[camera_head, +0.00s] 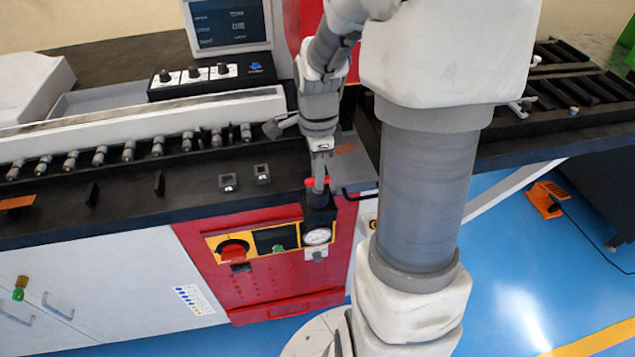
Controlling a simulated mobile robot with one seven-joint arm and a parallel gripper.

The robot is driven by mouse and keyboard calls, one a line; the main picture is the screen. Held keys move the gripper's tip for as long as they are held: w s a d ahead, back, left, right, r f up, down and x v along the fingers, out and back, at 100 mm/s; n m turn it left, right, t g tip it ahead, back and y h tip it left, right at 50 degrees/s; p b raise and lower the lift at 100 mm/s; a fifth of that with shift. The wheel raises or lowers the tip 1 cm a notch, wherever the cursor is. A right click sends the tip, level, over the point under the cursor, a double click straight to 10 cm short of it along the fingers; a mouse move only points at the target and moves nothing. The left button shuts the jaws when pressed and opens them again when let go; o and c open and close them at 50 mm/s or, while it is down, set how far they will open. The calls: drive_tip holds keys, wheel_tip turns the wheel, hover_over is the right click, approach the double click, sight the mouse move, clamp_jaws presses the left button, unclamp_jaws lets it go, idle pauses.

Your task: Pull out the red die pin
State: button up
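The red die pin (310,182) shows as a small patch of red at the top of a black block (320,212), at the front edge of the black machine bed above the red panel. My gripper (319,182) points down right at the pin from above. Its fingers overlap the red part and hide its middle, with red showing on both sides. The fingers appear as one narrow grey shape, so I cannot tell whether they are closed on the pin. The pin's lower part is hidden in or behind the block.
A round gauge (317,236) and a red rotary switch (233,248) sit below on the front. A row of grey rollers (129,149) runs behind. A monitor (228,22) stands at the back.

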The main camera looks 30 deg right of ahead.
clamp_jaws()
drive_tip(key=shift+r, duration=0.25)
drive_tip(key=shift+r+p, duration=1.55)
drive_tip(key=shift+r, duration=0.3)
wheel_tip(320, 180, up, 5)
drive_tip(key=p, duration=0.3)
drive_tip(key=shift+p, duration=0.4)
